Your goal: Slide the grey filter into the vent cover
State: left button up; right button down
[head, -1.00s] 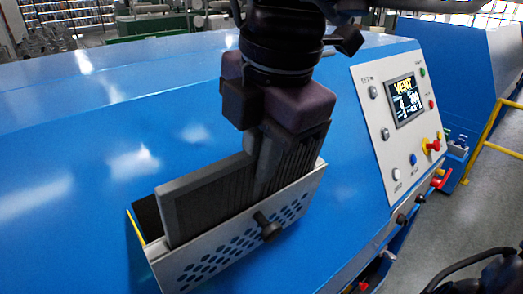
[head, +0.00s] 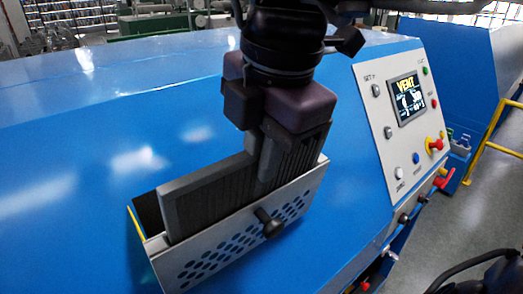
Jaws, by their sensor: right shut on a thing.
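The grey filter (head: 206,198) is a ribbed rectangular panel standing upright, its lower part behind the perforated plate of the vent cover (head: 228,245). The vent cover is light grey with dark holes and a black knob (head: 270,222), tilted out from the blue machine. My right gripper (head: 268,165) comes down from above and is shut on the top edge of the filter, right of its middle. The filter's upper part still shows above the cover's rim; its lower edge is hidden. My left gripper is not in view.
The blue machine body (head: 90,140) fills the left and middle. A control panel (head: 405,110) with a "VENT" screen and several buttons lies right of the gripper. Yellow rails (head: 490,140) and open grey floor are at the right.

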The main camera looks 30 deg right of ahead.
aim_at(257, 195)
jog(key=shift+b+x, duration=1.35)
jog(key=shift+x, duration=0.4)
jog(key=shift+f, duration=0.1)
jog(key=shift+w+f+b, duration=0.15)
jog(key=shift+f+b, duration=0.3)
jog(key=shift+r, duration=0.1)
jog(key=shift+r+p, duration=0.3)
jog(key=shift+p, duration=0.1)
jog(key=shift+f, duration=0.15)
dwell(0.5)
jog(key=shift+f, duration=0.2)
jog(key=shift+r, duration=0.35)
dwell(0.6)
